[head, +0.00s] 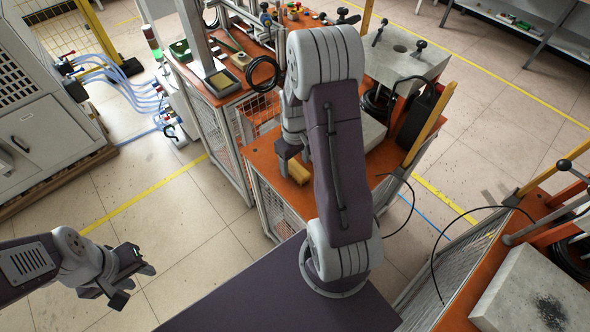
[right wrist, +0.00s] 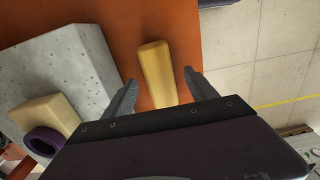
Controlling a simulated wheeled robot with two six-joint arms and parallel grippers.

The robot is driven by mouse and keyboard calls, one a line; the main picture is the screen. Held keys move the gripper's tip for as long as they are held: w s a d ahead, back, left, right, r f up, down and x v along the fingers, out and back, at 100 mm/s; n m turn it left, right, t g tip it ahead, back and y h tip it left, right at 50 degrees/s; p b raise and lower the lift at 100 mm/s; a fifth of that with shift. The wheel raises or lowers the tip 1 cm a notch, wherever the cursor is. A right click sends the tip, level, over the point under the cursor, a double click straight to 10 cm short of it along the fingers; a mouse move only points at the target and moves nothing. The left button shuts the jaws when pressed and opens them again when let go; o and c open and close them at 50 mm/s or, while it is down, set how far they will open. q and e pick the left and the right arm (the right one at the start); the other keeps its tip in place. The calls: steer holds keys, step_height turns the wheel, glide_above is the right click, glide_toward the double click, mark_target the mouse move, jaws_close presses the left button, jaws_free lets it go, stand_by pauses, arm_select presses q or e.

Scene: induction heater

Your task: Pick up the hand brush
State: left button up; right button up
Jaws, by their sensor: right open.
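The hand brush appears as a long yellow wooden piece (right wrist: 157,72) lying on the orange tabletop in the right wrist view. In the head view a yellow piece (head: 298,190) shows on the orange table beside my right arm, partly hidden by it. My right gripper (right wrist: 160,95) is open and empty, with one finger on each side of the yellow piece and gaps on both sides. Bristles cannot be seen. My left gripper (head: 136,283) hangs over the floor at the lower left, far from the brush; its finger opening is unclear.
A grey concrete block (right wrist: 60,70) stands left of the brush in the right wrist view, with a beige block (right wrist: 40,112) near it. A black device (head: 418,118) with cables stands on the table's right side. Another orange table (head: 462,312) is at the lower right.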

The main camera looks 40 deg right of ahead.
step_height(320, 180, down, 3)
steer(key=shift+w+r, duration=0.1)
steer(key=shift+w, duration=0.05)
jaws_close()
steer(key=shift+r, duration=0.15)
steer(key=shift+r, duration=0.35)
steer(key=r, duration=0.2)
steer(key=s+r, duration=0.1)
steer(key=r, duration=0.1)
steer(key=shift+d, duration=0.3)
steer(key=s+d+r, duration=0.4)
steer(key=s+r, duration=0.2)
steer(key=s, duration=0.4)
